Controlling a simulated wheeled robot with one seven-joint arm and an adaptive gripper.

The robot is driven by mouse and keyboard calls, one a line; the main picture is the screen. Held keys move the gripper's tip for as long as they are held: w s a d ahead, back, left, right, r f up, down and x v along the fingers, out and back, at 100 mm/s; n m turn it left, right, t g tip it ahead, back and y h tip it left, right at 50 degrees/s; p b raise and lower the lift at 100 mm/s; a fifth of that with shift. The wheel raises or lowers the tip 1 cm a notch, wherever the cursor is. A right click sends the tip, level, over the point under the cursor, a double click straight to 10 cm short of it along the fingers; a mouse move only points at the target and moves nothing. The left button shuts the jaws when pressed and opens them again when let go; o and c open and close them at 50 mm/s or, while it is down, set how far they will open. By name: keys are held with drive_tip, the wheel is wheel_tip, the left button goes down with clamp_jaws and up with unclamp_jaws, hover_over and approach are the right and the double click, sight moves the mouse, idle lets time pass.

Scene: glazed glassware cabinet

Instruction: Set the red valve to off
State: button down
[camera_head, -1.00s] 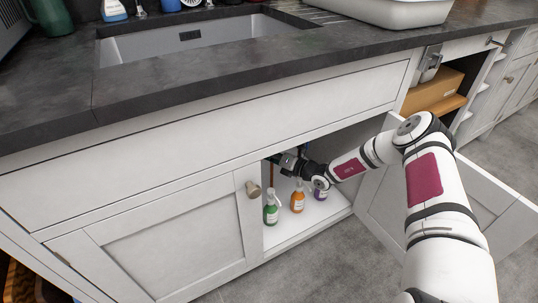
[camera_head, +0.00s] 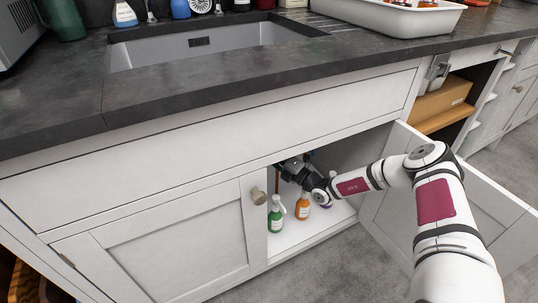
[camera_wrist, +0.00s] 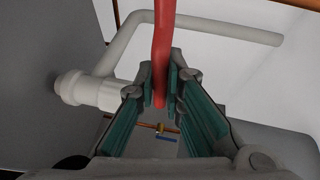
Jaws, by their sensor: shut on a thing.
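The red valve's handle (camera_wrist: 163,45) is a long red bar that runs down from the top of the wrist view between my fingers. My gripper (camera_wrist: 161,88) has its teal-padded fingers closed on the bar, one on each side. In the head view my gripper (camera_head: 289,168) reaches into the open cabinet under the sink, just below the top of the opening. The valve is hidden there behind the cabinet front and my arm. The valve's body and its off mark cannot be made out.
A green bottle (camera_head: 275,218) and an orange bottle (camera_head: 303,208) stand on the cabinet floor below my gripper. A purple bottle is partly hidden by my arm. A white pipe (camera_wrist: 200,24) bends behind the handle. The open door (camera_head: 490,205) stands right of my arm.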

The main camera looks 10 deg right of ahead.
idle(0.3)
drive_tip(key=c, duration=1.7)
unclamp_jaws()
drive_tip(key=shift+o, duration=0.2)
drive_tip(key=shift+d, duration=0.1)
drive_tip(key=v, duration=1.2)
